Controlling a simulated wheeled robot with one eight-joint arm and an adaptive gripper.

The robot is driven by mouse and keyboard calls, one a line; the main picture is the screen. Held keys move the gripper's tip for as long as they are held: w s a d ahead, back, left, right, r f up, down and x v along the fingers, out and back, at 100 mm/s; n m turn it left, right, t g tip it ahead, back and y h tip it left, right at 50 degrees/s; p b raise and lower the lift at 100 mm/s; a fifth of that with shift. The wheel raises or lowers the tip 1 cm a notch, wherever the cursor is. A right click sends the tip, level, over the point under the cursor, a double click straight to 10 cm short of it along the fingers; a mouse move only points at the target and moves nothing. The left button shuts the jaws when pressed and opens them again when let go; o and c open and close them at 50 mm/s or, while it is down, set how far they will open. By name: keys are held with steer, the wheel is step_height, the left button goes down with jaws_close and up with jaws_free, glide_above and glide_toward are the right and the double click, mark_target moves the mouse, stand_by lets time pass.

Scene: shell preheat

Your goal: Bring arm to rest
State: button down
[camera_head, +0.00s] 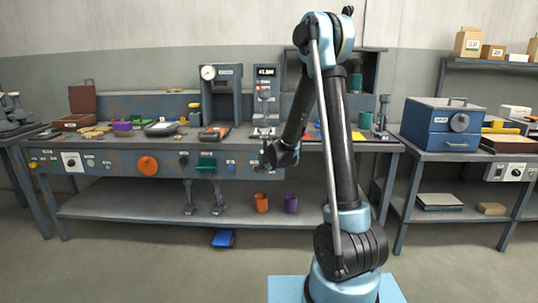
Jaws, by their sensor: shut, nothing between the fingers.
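My arm (341,140) rises from its blue base at the lower right of the middle in the head view. It bends at a high elbow, and the forearm hangs down to the left. My gripper (264,163) is at the forearm's end, small and dark, in front of the workbench's front edge as seen here. The fingers are shut with nothing visible between them. Fine detail of the fingertips is too small to make out.
A long workbench (110,146) spans the back, with a gauge press (222,97) and an orange knob (148,165). A blue oven-like box (441,124) sits on the right bench.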

steer(key=s+d+r+n+g+h, duration=0.1)
steer(key=s+d+r+n+g, duration=0.15)
steer(key=s+d+r, duration=0.5)
steer(key=s+d+r+n+g+h, duration=0.1)
steer(key=s+d+r+n, duration=0.15)
steer(key=s+d, duration=0.9)
steer(key=s+d+f+n+g, duration=0.1)
steer(key=s+f+n, duration=0.1)
steer(key=s, duration=1.1)
steer(key=s+d+f+n+g, duration=0.1)
steer(key=s+d+f+n, duration=0.1)
steer(key=s, duration=1.2)
steer(key=shift+s+d+f+n+g+h, duration=0.2)
steer(key=shift+f+n+g+h, duration=0.25)
steer(key=shift+f, duration=0.45)
